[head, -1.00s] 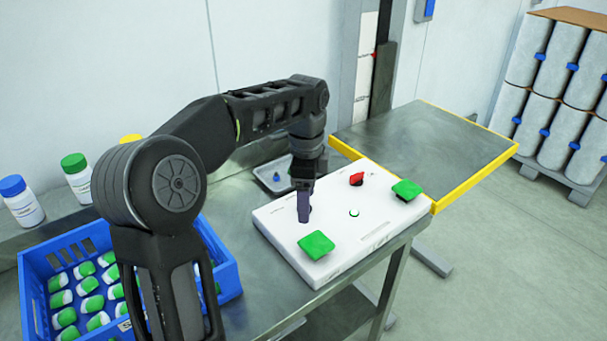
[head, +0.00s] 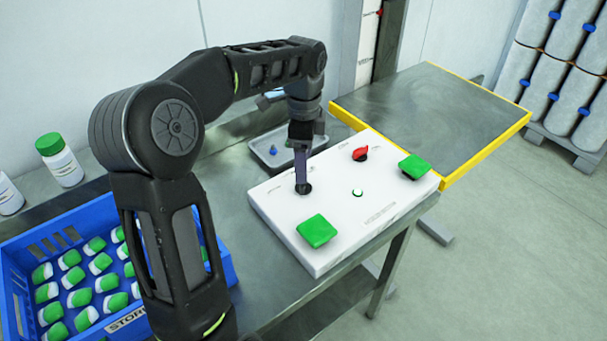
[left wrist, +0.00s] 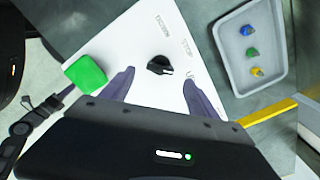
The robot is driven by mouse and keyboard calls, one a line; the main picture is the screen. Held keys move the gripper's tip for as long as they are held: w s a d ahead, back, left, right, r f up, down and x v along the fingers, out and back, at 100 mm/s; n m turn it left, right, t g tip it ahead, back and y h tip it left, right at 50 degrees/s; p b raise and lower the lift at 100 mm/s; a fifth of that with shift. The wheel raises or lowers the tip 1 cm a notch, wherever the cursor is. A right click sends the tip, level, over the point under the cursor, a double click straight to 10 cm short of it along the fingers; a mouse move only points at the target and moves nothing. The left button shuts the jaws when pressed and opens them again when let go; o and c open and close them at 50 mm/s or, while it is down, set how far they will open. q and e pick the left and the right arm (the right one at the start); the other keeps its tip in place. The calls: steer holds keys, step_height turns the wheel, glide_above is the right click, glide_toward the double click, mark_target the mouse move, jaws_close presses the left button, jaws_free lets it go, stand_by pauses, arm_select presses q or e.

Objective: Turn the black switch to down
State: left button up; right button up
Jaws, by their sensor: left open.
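The white control panel (head: 282,216) lies on the metal table. The black switch (head: 305,188) sits on it at the left, and shows clearly in the left wrist view (left wrist: 160,66), with its pointer end toward the right there. My left gripper (head: 302,178) points down at the switch. In the left wrist view its two fingers (left wrist: 160,90) are spread wide, with the switch between and slightly beyond their tips. Whether a finger touches the switch cannot be told. My right gripper does not show for certain.
The panel also bears a red switch (head: 361,154), two green buttons (head: 317,231) (head: 414,167) and a small white button (head: 357,193). A grey tray (head: 262,157) with small coloured parts stands behind. A yellow-edged plate (head: 440,110) lies right.

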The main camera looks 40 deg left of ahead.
arm_select(q)
step_height(320, 180, down, 5)
steer(key=shift+f, duration=0.2)
steer(key=c, duration=1.4)
